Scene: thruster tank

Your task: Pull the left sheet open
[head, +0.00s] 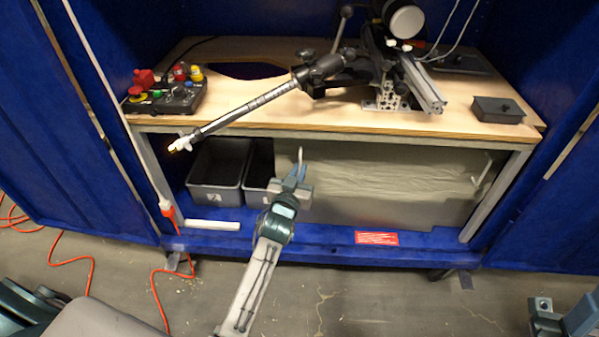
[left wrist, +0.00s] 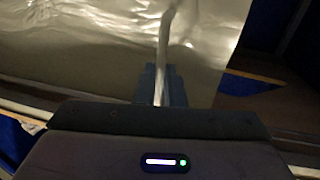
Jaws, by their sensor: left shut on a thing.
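A grey, translucent, wrinkled sheet (head: 400,178) hangs under the workbench and covers the middle and right of the lower opening. A pale upright handle (head: 299,156) stands at its left edge. My left gripper (head: 296,174) is shut on this handle. In the left wrist view the handle (left wrist: 163,50) rises from between the dark fingers (left wrist: 161,85), with the shiny sheet (left wrist: 80,50) behind it. A second pale handle (head: 483,168) is at the sheet's right end. My right gripper (head: 565,318) shows only partly at the lower right corner; its jaw state is unclear.
Two dark grey bins (head: 216,194) stand in the uncovered left part. A white bar (head: 212,226) lies before them. Above are the wooden benchtop (head: 250,118), a control box (head: 165,98) and a jointed arm with a probe (head: 250,105). An orange cable (head: 155,290) hangs at left.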

